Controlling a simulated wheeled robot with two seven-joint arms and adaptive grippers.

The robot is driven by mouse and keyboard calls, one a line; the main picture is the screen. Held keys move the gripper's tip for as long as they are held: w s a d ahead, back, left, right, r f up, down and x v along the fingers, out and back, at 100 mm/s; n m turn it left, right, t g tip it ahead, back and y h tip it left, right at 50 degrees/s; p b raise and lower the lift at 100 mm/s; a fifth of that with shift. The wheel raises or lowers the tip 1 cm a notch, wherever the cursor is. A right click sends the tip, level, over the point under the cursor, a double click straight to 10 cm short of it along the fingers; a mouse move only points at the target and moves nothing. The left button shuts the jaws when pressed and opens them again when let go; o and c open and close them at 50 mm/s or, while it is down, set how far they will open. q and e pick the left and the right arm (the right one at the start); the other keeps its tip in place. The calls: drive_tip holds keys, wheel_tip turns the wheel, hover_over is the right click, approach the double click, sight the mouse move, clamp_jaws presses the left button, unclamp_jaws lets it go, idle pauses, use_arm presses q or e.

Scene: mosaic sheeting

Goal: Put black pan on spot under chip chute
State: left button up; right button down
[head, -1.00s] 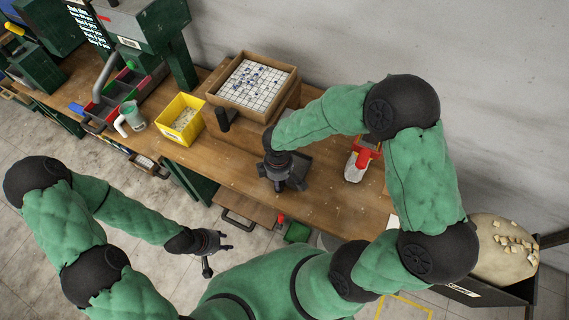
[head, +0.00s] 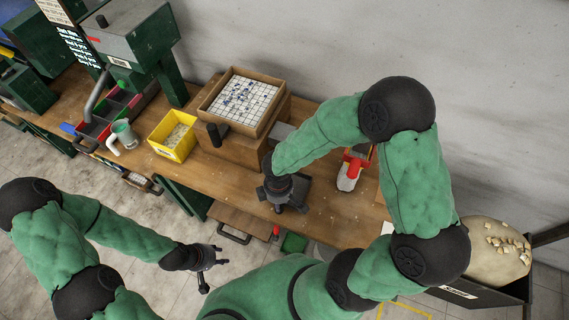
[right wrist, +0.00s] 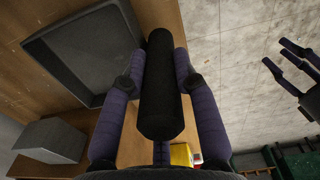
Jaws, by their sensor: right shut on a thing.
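The black pan (head: 297,186) is a shallow dark square tray, low over or on the workbench and partly hidden by my right arm in the head view. In the right wrist view the pan (right wrist: 85,50) shows at upper left, and its thick black handle (right wrist: 160,90) lies between the fingers. My right gripper (head: 279,203) is shut on that handle. My left gripper (head: 207,258) hangs empty in front of the bench, fingers apart; it also shows in the right wrist view (right wrist: 295,62). A grey block (head: 283,132) stands behind the pan; I cannot tell whether it is the chip chute.
A wooden box with a mosaic tray (head: 205,103) stands left of the pan. A yellow bin (head: 172,148) is further left, near a green machine (head: 118,40). Bare bench (head: 325,212) shows between pan and tool.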

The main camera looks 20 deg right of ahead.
drive_tip(key=w+d, duration=0.2)
drive_tip(key=w, duration=0.2)
drive_tip(key=w+d, duration=0.3)
drive_tip(key=w, duration=0.1)
drive_tip(key=w+d, duration=0.2)
drive_tip(key=w, duration=0.3)
drive_tip(key=shift+d, duration=0.2)
drive_tip(key=shift+w+f+b, duration=0.15)
drive_tip(key=shift+f+b, duration=0.35)
drive_tip(key=shift+f, duration=1.3)
drive_tip(key=shift+f, duration=0.15)
drive_tip(key=c, duration=0.9)
unclamp_jaws()
drive_tip(key=shift+c, duration=0.2)
